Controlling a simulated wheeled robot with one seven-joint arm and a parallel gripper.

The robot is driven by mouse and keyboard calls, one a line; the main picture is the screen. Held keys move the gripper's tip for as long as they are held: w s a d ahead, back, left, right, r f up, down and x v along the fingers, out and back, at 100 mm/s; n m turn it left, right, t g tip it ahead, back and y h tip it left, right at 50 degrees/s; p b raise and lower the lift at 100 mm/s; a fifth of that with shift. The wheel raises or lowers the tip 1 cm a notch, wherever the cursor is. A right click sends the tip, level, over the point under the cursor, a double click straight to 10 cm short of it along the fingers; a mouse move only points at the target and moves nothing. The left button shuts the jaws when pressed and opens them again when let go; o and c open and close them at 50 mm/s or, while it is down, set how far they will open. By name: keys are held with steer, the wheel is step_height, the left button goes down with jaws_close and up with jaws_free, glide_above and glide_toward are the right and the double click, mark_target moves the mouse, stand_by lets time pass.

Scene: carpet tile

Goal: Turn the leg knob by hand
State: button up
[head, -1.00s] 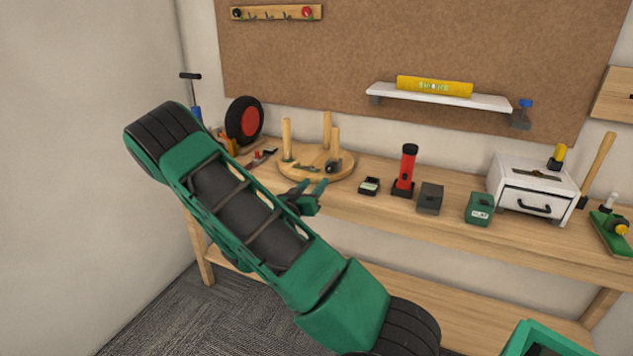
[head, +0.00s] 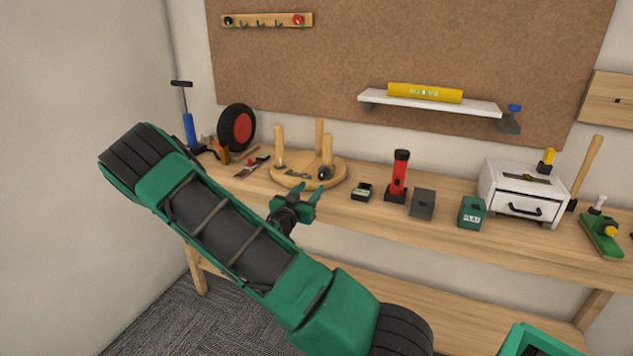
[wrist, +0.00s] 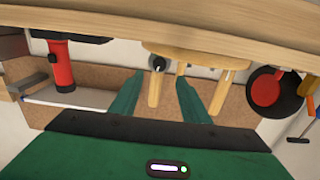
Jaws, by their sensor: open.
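A round wooden stool (head: 290,182) lies upside down on the workbench, its legs pointing up. A small dark knob (head: 325,172) sits low by the front right leg (head: 327,149). In the wrist view, which is upside down, the knob (wrist: 157,63) appears between the fingertips, some way beyond them. My gripper (head: 297,197) is open and empty, in front of the bench edge and a little left of the knob. Its green fingers also show in the wrist view (wrist: 159,82). It touches neither stool nor knob.
The workbench (head: 350,215) holds a small black box (head: 361,192), a red flashlight (head: 398,178), a grey box (head: 422,204) and a green box (head: 472,212) right of the stool. Left are flat tools (head: 252,166) and a red-hubbed wheel (head: 237,129). A white drawer unit (head: 525,190) stands further right.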

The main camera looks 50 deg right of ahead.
mark_target(321, 176)
steer(key=x, duration=0.9)
steer(key=c, duration=1)
steer(key=shift+w+n, duration=0.1)
steer(key=shift+n, duration=0.2)
